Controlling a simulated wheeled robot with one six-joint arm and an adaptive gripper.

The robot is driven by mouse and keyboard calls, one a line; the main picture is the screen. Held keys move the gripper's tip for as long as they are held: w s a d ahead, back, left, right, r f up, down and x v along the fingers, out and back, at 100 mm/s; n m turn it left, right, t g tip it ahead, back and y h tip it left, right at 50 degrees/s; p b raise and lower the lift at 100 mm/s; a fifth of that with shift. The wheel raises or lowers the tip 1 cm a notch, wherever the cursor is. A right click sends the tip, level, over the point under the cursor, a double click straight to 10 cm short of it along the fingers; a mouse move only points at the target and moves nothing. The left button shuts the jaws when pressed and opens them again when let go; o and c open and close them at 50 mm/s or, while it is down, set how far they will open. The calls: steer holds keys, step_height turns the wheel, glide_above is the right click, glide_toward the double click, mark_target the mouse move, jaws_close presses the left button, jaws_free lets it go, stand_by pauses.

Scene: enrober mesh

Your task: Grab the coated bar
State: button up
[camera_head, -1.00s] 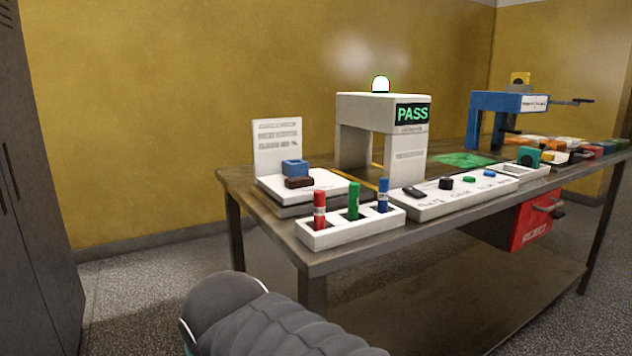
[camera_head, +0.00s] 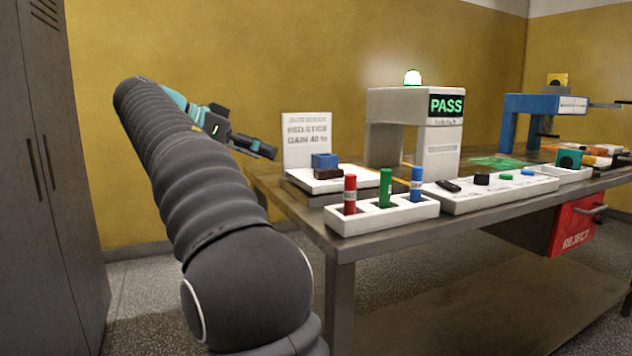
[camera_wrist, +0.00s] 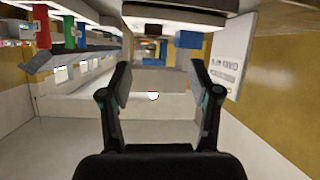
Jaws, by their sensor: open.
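A small dark brown block, which looks like the coated bar (camera_head: 329,174), lies on a low white platform (camera_head: 352,183) at the table's left end, just in front of a blue block (camera_head: 325,160). In the wrist view, which looks upside down, the brown bar (camera_wrist: 152,29) is small near the top, beside the blue block (camera_wrist: 188,40). My gripper (camera_head: 262,149) is left of the platform, apart from the bar, with its fingers pointing toward the table. In the wrist view my gripper (camera_wrist: 160,85) is open with nothing between its fingers.
A white sign (camera_head: 307,140) stands behind the platform. A white rack (camera_head: 385,217) with red, green and blue sticks stands in front. A grey-white arch (camera_head: 440,150) reading PASS, a white tray (camera_head: 500,195) and a blue frame (camera_head: 518,120) stand to the right.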

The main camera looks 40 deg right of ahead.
steer(key=m+g, duration=0.1)
steer(key=m, duration=0.1)
steer(key=b, duration=0.2)
glide_toward(322, 170)
steer(key=d, duration=0.1)
steer(key=d+f, duration=0.1)
steer(key=d, duration=0.1)
steer(key=shift+w+d+f+h, duration=0.15)
steer(key=shift+d+f+h, duration=0.15)
steer(key=shift+f, duration=0.05)
steer(key=shift+s+b+x, duration=0.2)
steer(key=shift+b+x, duration=0.1)
steer(key=shift+x, duration=1)
steer(key=shift+s+b+x, duration=0.2)
steer(key=shift+b+x, duration=0.1)
steer(key=shift+x, duration=1.05)
steer(key=shift+a+f, duration=0.1)
steer(key=shift+a, duration=0.05)
steer(key=c, duration=1)
